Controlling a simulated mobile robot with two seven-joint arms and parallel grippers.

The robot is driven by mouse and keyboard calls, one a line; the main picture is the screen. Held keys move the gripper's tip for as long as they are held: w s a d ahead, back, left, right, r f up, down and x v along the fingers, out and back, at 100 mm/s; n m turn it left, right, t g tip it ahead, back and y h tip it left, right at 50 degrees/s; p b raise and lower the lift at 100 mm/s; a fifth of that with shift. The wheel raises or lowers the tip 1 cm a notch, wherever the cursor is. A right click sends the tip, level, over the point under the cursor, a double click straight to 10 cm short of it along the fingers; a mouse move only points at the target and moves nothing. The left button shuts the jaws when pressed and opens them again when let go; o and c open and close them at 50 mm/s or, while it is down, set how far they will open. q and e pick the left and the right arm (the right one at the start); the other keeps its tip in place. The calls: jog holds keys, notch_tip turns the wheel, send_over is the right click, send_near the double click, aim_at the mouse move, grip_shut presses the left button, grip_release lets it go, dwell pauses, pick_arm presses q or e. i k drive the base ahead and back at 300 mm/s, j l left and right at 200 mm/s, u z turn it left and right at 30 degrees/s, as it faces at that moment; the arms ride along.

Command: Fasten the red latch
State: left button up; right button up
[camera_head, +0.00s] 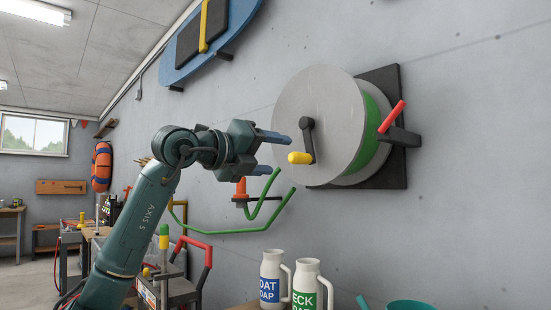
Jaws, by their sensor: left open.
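The red latch (391,116) is a short red lever, tilted up to the right, on a dark bracket (401,137) at the right side of the wall-mounted hose reel (325,110). The reel has a grey disc face, a green hose wound behind it, and a black crank with a yellow knob (300,158). My left gripper (287,148) is open and empty, with its blue fingertips at the left edge of the reel's disc, well left of the latch. I cannot tell whether the fingertips touch the disc. My right gripper is not in view.
The green hose (245,229) hangs below my left gripper beside an orange nozzle (240,188). Two white bottles (270,276) stand below the reel. A blue board (208,45) hangs above. A red-handled cart (190,245) stands behind my arm. The wall right of the latch is clear.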

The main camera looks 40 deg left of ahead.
aim_at(401, 104)
jog(key=k+j, duration=0.15)
jog(key=k, duration=0.85)
